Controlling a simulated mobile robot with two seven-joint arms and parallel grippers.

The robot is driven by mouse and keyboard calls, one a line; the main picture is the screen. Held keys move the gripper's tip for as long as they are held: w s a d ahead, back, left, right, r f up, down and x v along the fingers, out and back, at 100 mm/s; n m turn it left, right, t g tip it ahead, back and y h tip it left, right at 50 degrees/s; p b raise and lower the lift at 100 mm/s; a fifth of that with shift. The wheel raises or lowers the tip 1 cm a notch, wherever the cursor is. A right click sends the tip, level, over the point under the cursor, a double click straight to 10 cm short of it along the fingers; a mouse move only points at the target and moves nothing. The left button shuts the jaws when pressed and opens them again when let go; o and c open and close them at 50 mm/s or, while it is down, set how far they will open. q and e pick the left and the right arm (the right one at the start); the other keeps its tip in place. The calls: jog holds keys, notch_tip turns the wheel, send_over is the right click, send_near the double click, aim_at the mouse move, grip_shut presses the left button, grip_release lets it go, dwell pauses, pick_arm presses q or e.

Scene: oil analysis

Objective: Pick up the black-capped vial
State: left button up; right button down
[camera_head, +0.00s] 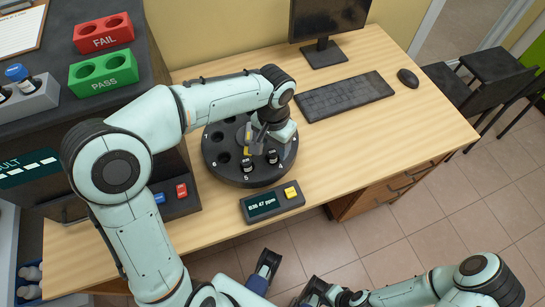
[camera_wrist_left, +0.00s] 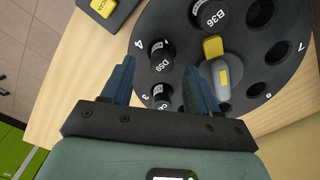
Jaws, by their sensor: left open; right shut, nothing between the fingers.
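Several dark-capped vials stand in the round black carousel (camera_head: 223,172). In the left wrist view they are a vial marked B36 (camera_wrist_left: 208,15), a vial marked D59 (camera_wrist_left: 162,55) by number 4, and another vial (camera_wrist_left: 162,93) by number 3, its label partly hidden. In the head view, one vial (camera_head: 247,165) stands by number 5 and one (camera_head: 272,156) by number 4. My left gripper (camera_wrist_left: 160,66) is open over the carousel; the D59 and number 3 vials appear between its fingers. My right gripper (camera_head: 312,290) is low at the bottom, shut and empty, its fingers unclear.
A grey lever with a yellow part (camera_wrist_left: 216,60) rises at the carousel's centre. A readout box (camera_head: 272,203) lies in front. The keyboard (camera_head: 345,97), monitor (camera_head: 325,20) and mouse (camera_head: 408,78) are behind. Green PASS (camera_head: 103,72) and red FAIL (camera_head: 103,34) racks stand left.

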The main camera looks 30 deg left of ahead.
aim_at(272, 151)
pick_arm(q)
notch_tip(272, 151, down, 4)
jog(key=shift+s+a+r+b, duration=0.1)
jog(key=shift+r+b, duration=0.05)
jog(key=shift+b, duration=0.15)
grip_shut()
jog(key=shift+r, duration=0.1)
notch_tip(272, 151, up, 20)
jog(key=p, duration=0.4)
jog(key=shift+p, duration=0.3)
